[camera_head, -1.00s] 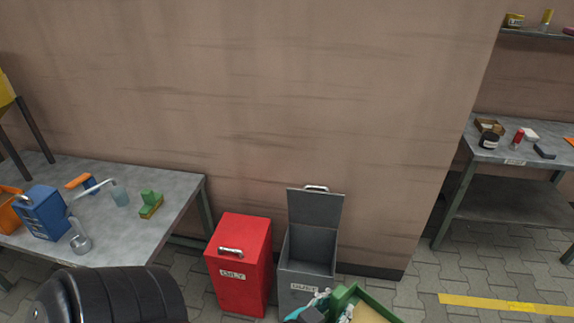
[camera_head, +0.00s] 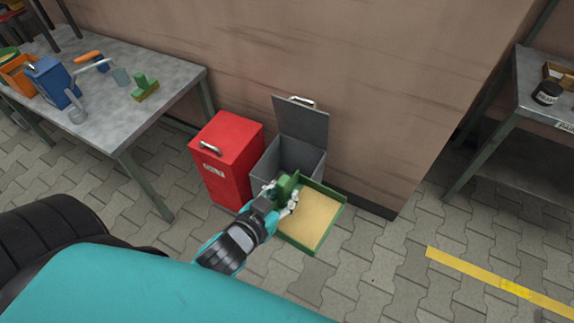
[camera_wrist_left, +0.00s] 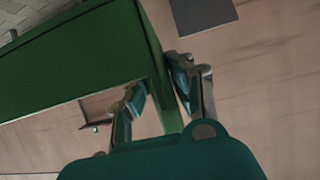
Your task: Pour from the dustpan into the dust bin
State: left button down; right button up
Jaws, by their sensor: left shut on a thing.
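The green dustpan (camera_head: 312,222) holds a layer of tan dust and looks roughly level in the head view. My left gripper (camera_head: 288,197) is shut on its handle. In the left wrist view the fingers (camera_wrist_left: 160,95) close around a green part of the dustpan (camera_wrist_left: 75,62). The grey dust bin (camera_head: 285,155) stands against the wall with its lid (camera_head: 301,121) raised and its top open. The dustpan is in front of the bin, and it and the gripper hide the bin's lower front. My right gripper is not in view.
A closed red bin (camera_head: 226,158) stands left of the dust bin. A workbench (camera_head: 140,70) with tools and a green brush (camera_head: 145,87) is at the upper left. Another bench (camera_head: 540,95) is at the right. The paved floor in front is open.

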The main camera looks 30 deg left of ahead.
pick_arm(q)
jog(key=w+a+f+m+h+b, duration=0.1)
jog(key=w+f+b, duration=0.4)
jog(key=f, duration=0.4)
jog(key=w+a+f+b, duration=0.2)
jog(key=w+f+b, duration=0.35)
jog(key=f, duration=0.45)
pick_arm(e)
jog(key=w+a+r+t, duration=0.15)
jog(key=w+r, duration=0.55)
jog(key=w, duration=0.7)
pick_arm(q)
jog(key=w+a+f+b, duration=0.7)
jog(key=w+f, duration=0.2)
jog(key=shift+w+a+b, duration=0.2)
jog(key=shift+w+b, duration=0.1)
jog(key=shift+w, duration=0.1)
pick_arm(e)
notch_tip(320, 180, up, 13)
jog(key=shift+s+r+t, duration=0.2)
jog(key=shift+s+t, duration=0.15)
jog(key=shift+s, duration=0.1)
